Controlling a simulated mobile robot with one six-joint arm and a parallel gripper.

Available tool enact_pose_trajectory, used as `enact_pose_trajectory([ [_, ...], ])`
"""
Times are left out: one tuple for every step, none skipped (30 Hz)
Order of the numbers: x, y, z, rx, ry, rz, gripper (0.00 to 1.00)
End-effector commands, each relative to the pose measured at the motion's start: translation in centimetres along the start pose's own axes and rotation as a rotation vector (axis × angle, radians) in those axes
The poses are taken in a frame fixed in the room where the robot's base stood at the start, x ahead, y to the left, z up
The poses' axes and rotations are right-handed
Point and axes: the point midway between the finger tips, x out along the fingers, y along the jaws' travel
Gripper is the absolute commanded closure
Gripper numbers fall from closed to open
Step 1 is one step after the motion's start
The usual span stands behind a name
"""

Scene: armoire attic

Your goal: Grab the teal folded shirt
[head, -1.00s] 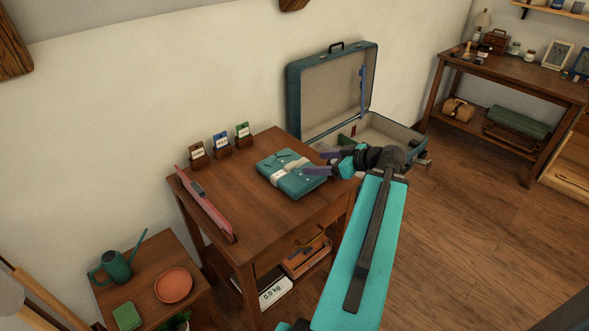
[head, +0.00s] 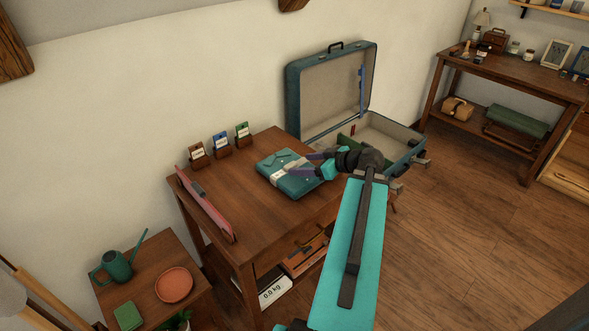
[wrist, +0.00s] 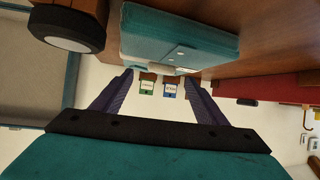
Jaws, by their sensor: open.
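The teal folded shirt (head: 272,163) lies flat on the wooden table, with a pale band across it. In the wrist view the shirt (wrist: 175,35) shows in the upper middle, just beyond the fingertips. My gripper (head: 300,164) is open and empty at the shirt's right side, with its two purple fingers pointing left towards it. In the head view the fingers overlap the shirt's right edge; I cannot tell whether they touch it. The fingers also show spread apart in the wrist view (wrist: 158,80).
The table (head: 215,185) also holds a red item (head: 208,208) at its left edge and several small card holders (head: 221,145) at the back. An open teal suitcase (head: 290,100) stands behind, to the right. A small side table with a watering can (head: 116,266) is at lower left.

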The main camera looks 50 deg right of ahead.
Motion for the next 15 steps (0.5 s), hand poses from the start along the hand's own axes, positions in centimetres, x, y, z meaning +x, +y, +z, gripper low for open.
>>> enact_pose_trajectory([
  [0.6, -0.1, -0.2, 0.0, -0.001, -0.003, 0.33],
  [0.9, -0.2, -0.2, 0.001, -0.001, -0.003, 0.33],
  [1.4, -0.2, -0.3, 0.0, 0.0, -0.003, 0.33],
  [1.7, -0.3, -0.3, 0.0, 0.0, -0.003, 0.33],
  [2.1, -0.4, -0.3, 0.0, 0.0, -0.003, 0.33],
  [2.6, -0.3, -0.3, 0.0, 0.0, -0.003, 0.33],
  [2.9, -0.3, -0.2, 0.0, 0.0, -0.003, 0.33],
  [3.2, -0.2, -0.2, 0.0, 0.0, -0.002, 0.33],
  [3.5, -0.3, -0.2, 0.0, 0.0, -0.002, 0.33],
  [3.7, -0.3, -0.2, 0.0, 0.0, -0.002, 0.33],
  [3.9, -0.3, -0.2, 0.0, 0.0, -0.002, 0.33],
  [4.0, -0.3, -0.2, -0.001, 0.0, -0.002, 0.33],
  [4.0, -0.3, -0.2, -0.001, 0.0, -0.002, 0.33],
  [4.1, -0.3, -0.2, -0.001, 0.0, -0.002, 0.33],
  [4.1, -0.3, -0.2, -0.001, 0.0, -0.001, 0.33],
])
